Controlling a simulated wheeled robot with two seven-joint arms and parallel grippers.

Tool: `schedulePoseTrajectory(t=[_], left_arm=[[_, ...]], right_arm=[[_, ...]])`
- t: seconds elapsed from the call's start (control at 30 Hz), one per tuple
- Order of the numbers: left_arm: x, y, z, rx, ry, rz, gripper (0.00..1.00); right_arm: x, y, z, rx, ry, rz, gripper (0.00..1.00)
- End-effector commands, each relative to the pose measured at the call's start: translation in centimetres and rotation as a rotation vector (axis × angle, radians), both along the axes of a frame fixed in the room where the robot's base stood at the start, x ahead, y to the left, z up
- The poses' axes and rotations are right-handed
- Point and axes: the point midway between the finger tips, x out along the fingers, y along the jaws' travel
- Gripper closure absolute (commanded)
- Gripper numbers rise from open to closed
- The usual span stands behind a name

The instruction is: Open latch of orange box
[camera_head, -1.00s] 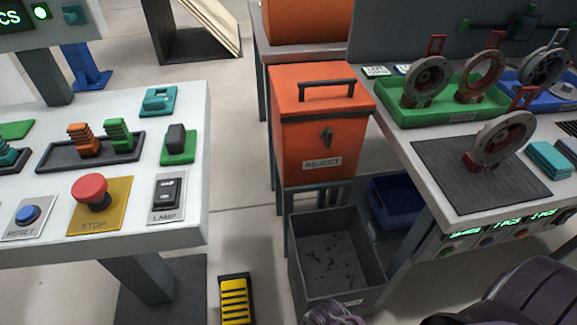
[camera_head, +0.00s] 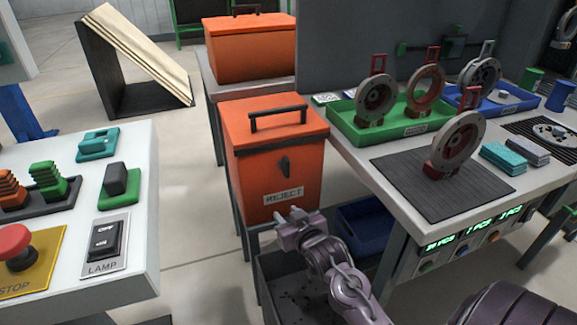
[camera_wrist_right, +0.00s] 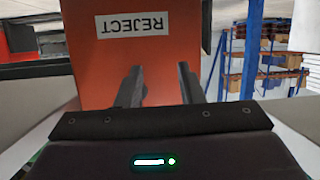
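The orange box (camera_head: 275,158) with the REJECT label stands on a grey stand in the middle of the head view. Its lid is closed, with a black handle on top. My right gripper (camera_head: 284,222) is in front of and below the label, apart from the latch. In the right wrist view the two fingers (camera_wrist_right: 160,85) are spread with nothing between them, and the orange box (camera_wrist_right: 163,60) is ahead with its label upside down. The latch is not visible there. My left gripper is not in view.
A second orange box (camera_head: 248,50) stands behind. A grey bin (camera_head: 275,278) is below the right arm. A white table (camera_head: 350,150) with a green tray (camera_head: 345,125) is on the right. A control panel (camera_head: 140,230) is on the left.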

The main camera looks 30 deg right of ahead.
Motion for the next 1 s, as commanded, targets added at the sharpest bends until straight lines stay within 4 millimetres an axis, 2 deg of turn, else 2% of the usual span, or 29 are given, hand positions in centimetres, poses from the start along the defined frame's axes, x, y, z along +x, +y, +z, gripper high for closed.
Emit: schedulePoseTrajectory(t=[0.03, 0.1, 0.23, 0.37, 0.7, 1.0], left_arm=[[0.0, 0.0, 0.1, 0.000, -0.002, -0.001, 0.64], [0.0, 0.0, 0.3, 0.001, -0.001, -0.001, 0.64], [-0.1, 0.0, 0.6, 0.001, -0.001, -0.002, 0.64], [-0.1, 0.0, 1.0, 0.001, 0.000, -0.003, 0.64], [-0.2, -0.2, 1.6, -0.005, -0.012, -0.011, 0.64], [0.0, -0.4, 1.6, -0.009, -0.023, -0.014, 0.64]], right_arm=[[0.9, -1.6, 2.6, -0.009, -0.104, -0.026, 0.65], [1.5, -3.0, 5.4, -0.018, -0.210, -0.051, 0.65], [2.0, -4.4, 8.0, -0.029, -0.308, -0.072, 0.65], [3.3, -4.9, 8.3, -0.031, -0.322, -0.074, 0.65], [8.3, -6.0, 8.2, -0.031, -0.317, -0.074, 0.65], [9.3, -6.3, 8.2, -0.031, -0.314, -0.073, 0.65]])
